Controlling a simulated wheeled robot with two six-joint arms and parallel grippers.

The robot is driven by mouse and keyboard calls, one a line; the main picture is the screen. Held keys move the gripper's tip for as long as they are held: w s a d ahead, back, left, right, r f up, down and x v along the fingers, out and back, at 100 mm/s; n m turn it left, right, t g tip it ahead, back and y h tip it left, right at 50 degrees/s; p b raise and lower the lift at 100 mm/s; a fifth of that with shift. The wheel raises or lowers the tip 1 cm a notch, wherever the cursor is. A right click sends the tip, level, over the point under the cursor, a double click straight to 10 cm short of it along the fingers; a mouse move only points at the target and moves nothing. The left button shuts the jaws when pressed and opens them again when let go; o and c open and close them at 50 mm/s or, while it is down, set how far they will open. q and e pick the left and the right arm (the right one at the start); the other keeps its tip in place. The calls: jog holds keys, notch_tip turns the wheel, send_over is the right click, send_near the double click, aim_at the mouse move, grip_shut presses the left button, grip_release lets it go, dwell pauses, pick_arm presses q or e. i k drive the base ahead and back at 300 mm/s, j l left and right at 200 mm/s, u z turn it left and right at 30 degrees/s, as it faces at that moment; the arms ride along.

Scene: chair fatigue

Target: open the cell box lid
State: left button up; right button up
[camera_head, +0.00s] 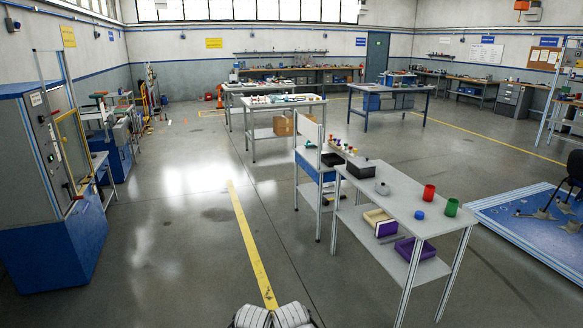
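A dark box with a flat top (361,168) sits on the near grey table (405,199); its top looks closed, and it may be the cell box. A smaller dark open-topped tray or box (332,159) is just beyond it to the left. A small grey rounded object (382,188) sits close in front of the dark box. Neither of my grippers is in view. Two pale ribbed parts at the bottom edge look like parts of my own body, well short of the table.
A red cup (429,193), blue piece (419,215) and green cup (451,207) stand on the near table. Its lower shelf holds a purple bin (415,250). A blue platform (535,225) lies right, a blue-grey machine (50,180) left. The floor between is clear.

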aim_at(360, 162)
jog(key=i+j, duration=0.1)
jog(key=i, duration=1.5)
jog(key=i+z, duration=0.45)
jog(key=i+j+z, duration=0.3)
jog(key=i+z, duration=0.15)
jog(key=i+j+z, duration=0.8)
jog(key=z, duration=0.15)
jog(key=j, duration=0.1)
